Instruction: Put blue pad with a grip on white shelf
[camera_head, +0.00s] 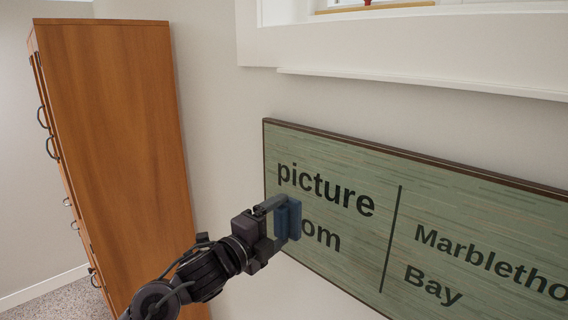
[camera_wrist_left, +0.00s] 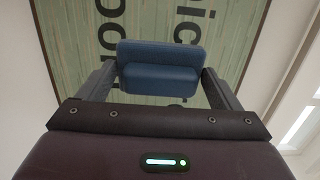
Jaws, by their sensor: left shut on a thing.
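My left gripper (camera_head: 274,224) is shut on the blue pad (camera_head: 294,217). It holds the pad up in the air in front of a green wall sign. In the left wrist view, the blue pad (camera_wrist_left: 160,68) sits between the two fingers of my left gripper (camera_wrist_left: 160,84), with a finger at each side. A narrow white shelf-like ledge (camera_head: 420,84) runs along the wall under the window, above the sign and above the gripper. My right gripper is in neither view.
The green sign (camera_head: 370,210) with dark lettering hangs on the wall close behind the pad. A tall wooden cabinet (camera_head: 115,150) with dark handles stands at the left. A window sill (camera_head: 375,10) is at the top right. Speckled floor (camera_head: 60,300) shows at the lower left.

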